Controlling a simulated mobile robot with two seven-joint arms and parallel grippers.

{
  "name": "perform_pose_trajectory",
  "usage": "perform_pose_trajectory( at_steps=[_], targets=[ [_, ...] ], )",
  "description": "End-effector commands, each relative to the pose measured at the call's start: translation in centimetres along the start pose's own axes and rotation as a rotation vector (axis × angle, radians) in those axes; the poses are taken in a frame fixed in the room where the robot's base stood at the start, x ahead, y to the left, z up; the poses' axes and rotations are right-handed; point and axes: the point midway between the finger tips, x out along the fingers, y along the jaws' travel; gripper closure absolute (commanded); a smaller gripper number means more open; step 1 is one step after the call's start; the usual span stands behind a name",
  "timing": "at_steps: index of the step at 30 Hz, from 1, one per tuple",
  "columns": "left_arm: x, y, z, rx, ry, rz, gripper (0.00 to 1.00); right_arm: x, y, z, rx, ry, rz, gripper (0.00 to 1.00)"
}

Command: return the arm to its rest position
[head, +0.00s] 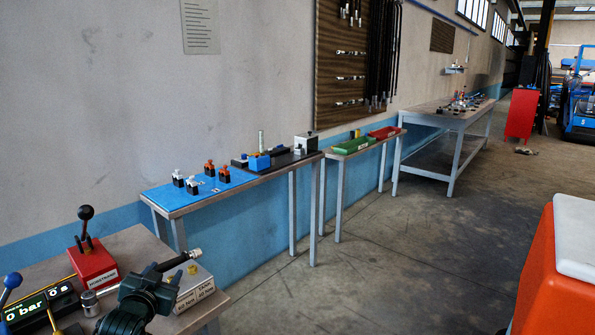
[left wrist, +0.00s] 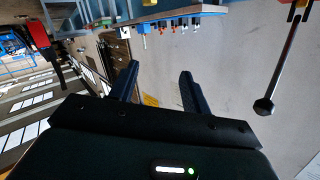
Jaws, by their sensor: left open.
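My left gripper (head: 146,292) is dark and low at the left of the head view, over the near bench (head: 135,242). In the left wrist view its two fingers (left wrist: 160,72) stand apart with nothing between them, so it is open and empty. A red box with a black-knobbed lever (head: 95,265) stands behind it on the bench. A grey box with a yellow button (head: 190,284) is close by it; contact cannot be told. A dark-knobbed lever (left wrist: 264,106) shows at the right of the wrist view, apart from the fingers. My right gripper is not in view.
A pressure display reading 0 bar (head: 40,305) and a blue-knobbed lever (head: 12,282) are at the lower left. A blue-topped table (head: 165,198) and a table with green and red trays (head: 352,146) line the wall. An orange-and-white object (head: 555,275) is at the right. The floor between is clear.

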Motion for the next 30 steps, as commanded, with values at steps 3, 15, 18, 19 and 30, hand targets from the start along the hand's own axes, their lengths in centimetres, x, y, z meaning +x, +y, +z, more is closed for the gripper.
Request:
perform_pose_trajectory(
  at_steps=[3,15,18,19,30],
  targets=[
    [-3.5,4.7,4.7,-0.01,-0.056,0.073,0.52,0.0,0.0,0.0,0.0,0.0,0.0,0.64],
    [-23.7,19.2,16.4,-0.151,-0.284,0.321,0.52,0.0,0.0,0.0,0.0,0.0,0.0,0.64],
    [-27.7,20.8,17.1,-0.19,-0.327,0.352,0.52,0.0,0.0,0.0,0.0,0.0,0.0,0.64],
    [-28.7,21.2,17.2,-0.199,-0.338,0.358,0.52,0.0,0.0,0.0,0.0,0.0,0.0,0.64],
    [-31.8,22.2,17.4,-0.232,-0.373,0.379,0.52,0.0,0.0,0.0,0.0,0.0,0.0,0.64]
  ],
)
